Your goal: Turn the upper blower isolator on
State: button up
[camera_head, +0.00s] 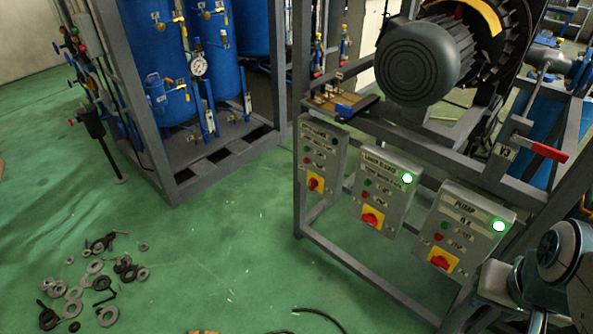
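Three grey control boxes hang on the metal frame. The left box (319,150) has a label too small to read with certainty; its red isolator knob (314,184) sits on a yellow plate and looks close to upright. No lit lamp shows on this box. The middle box (386,190) seems to read "lower blower"; its red knob (371,219) looks turned more sideways, and its lamp glows green-white. My gripper's fingers are not visible; only parts of my arm show at the lower right, beside the pump box.
The pump box (467,232), at right, has a lit lamp and its own red knob (441,262). A motor (422,62) stands above the boxes. Loose rings and bolts (95,280) lie on the floor at left. The green floor (235,225) between is mostly clear.

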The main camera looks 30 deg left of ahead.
aim_at(313, 183)
jog(key=u, duration=0.85)
jog(key=i, duration=1)
jog(key=z, duration=0.1)
